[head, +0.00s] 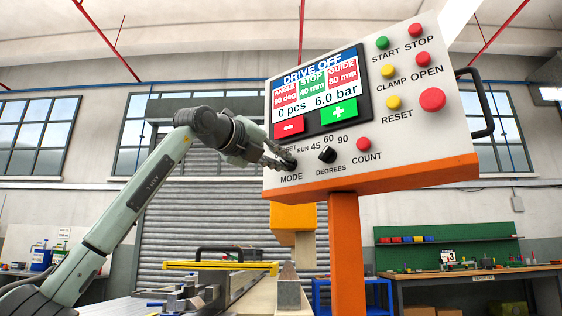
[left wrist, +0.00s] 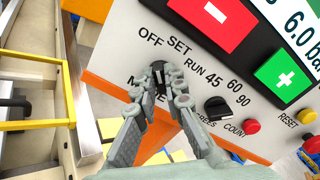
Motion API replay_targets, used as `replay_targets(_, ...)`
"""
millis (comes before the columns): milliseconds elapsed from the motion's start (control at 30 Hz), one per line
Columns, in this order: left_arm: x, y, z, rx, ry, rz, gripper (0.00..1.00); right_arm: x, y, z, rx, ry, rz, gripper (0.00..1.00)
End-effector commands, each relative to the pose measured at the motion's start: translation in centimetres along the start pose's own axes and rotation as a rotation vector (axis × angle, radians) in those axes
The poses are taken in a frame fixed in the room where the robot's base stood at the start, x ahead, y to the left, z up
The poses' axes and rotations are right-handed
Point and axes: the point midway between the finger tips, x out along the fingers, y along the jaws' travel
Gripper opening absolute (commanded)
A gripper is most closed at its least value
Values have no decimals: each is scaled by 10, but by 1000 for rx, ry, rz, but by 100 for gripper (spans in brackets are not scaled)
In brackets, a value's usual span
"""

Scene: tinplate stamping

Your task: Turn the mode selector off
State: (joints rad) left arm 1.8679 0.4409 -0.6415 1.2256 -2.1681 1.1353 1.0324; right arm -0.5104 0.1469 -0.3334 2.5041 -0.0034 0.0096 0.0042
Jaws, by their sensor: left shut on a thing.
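The control panel (head: 375,158) is a white box on an orange post, and its screen (head: 318,93) reads "DRIVE OFF". The mode selector (head: 291,164) is a small black knob above the "MODE" label at the panel's lower left. My left gripper (head: 284,161) reaches it from the left. In the left wrist view the fingers of my left gripper (left wrist: 158,78) are closed on the two sides of the selector (left wrist: 157,72), below the printed words OFF, SET and RUN. The fingers hide most of the knob, so I cannot tell which word it points to.
The black degrees knob (head: 327,155) and the red count button (head: 364,144) sit right of the gripper. A red emergency-like button (head: 432,99) is at the panel's right. A workbench (head: 480,272) stands behind at the right.

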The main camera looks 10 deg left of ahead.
Motion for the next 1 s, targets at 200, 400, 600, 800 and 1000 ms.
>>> replay_targets(200, 0, 0, 1, -10, -2, -1, 0, 0, 0, -1, 0, 3, 0, 40)
replay_targets(400, 0, 0, 1, -9, -2, -2, 11, 0, 0, -1, 0, 3, 0, 40)
replay_targets(600, 0, 0, 1, -8, -1, -1, 31, 0, 0, 0, 0, 2, 0, 40)
replay_targets(800, 0, 0, 0, -7, -1, -1, 31, 0, 0, 0, -1, 0, 1, 40)
replay_targets(1000, -14, 0, 1, -6, -2, -2, 31, 0, 1, 1, -2, -1, 1, 40)
